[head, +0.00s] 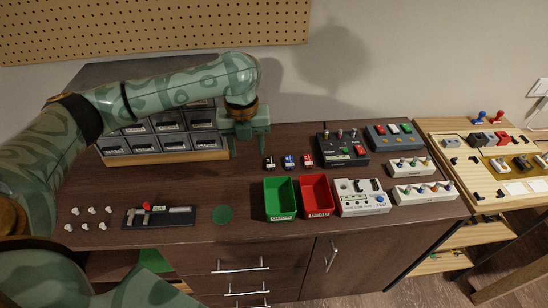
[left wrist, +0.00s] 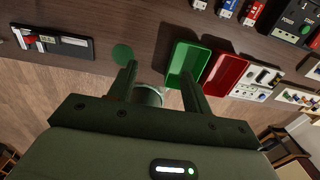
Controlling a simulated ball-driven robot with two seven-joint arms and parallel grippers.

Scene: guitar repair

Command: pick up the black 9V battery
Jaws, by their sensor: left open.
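The black 9V battery (head: 270,163) stands on the dark brown bench top, leftmost in a row with a blue battery (head: 289,161) and a red battery (head: 307,160). My left gripper (head: 246,148) is open and empty, above the bench, just left of the black battery in the head view. In the left wrist view the open fingers (left wrist: 158,74) have no battery between them. The blue battery (left wrist: 228,8) and the red battery (left wrist: 252,13) show at the top edge there. My right gripper is not in view.
A green bin (head: 281,215) and a red bin (head: 317,212) stand in front of the batteries, with a white tester (head: 361,211) beside them. A dark pedal box (head: 342,163) is to the right. Grey drawers (head: 172,142) stand behind my left arm. A green disc (head: 222,214) lies left.

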